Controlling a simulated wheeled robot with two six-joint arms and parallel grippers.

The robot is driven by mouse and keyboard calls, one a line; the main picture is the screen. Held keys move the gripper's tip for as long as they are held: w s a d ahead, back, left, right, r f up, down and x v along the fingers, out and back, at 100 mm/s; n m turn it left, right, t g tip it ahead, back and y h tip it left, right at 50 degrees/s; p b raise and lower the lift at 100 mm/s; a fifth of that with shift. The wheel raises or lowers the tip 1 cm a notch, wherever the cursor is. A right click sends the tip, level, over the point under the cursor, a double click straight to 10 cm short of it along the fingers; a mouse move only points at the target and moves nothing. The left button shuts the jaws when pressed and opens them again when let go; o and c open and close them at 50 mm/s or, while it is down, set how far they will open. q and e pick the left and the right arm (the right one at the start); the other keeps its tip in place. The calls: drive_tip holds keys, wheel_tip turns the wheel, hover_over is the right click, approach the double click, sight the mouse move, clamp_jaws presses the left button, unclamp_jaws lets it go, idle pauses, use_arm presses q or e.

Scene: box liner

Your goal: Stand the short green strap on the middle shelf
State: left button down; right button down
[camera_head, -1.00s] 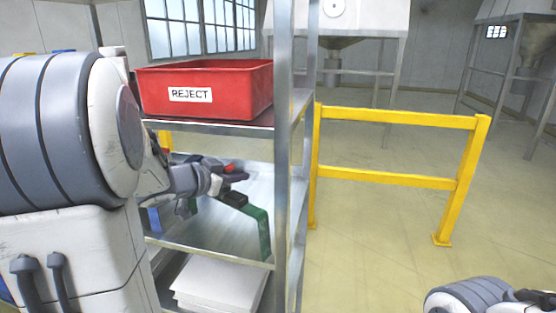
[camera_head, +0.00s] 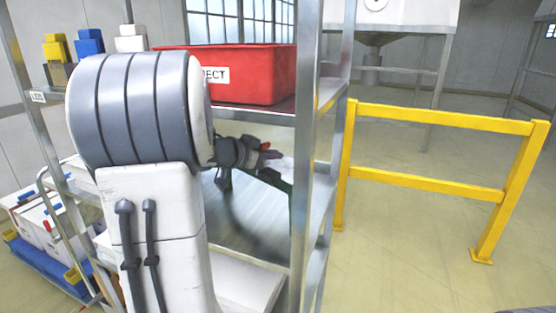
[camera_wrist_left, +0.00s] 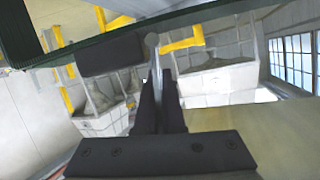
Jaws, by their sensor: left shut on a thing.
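My left gripper (camera_head: 266,158) is inside the rack, under the shelf with the red bin and above the middle shelf (camera_head: 240,218). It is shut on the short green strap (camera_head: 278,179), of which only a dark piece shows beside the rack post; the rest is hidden. In the left wrist view the strap's dark green band (camera_wrist_left: 16,32) crosses the top and left, close to the gripper's dark fingers (camera_wrist_left: 156,75). I cannot tell whether the strap touches the shelf. My right gripper is not in view.
The red REJECT bin (camera_head: 265,75) stands on the shelf above. The front metal post (camera_head: 302,150) is close to the gripper on its right. White sheets (camera_head: 245,280) lie on the lower shelf. A yellow rail (camera_head: 440,116) stands on the floor at right.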

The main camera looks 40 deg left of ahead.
use_arm(q)
drive_tip(key=shift+w+d, duration=0.2)
drive_tip(key=shift+d, duration=0.1)
drive_tip(key=c, duration=1.5)
unclamp_jaws()
drive_tip(key=shift+w+f, duration=0.1)
drive_tip(key=shift+f, duration=0.1)
drive_tip(key=o, duration=0.5)
drive_tip(key=shift+c, duration=0.2)
drive_tip(key=v, duration=1.2)
drive_tip(key=shift+r+p, duration=0.2)
drive_tip(key=shift+p, duration=0.15)
drive_tip(key=shift+a, duration=0.1)
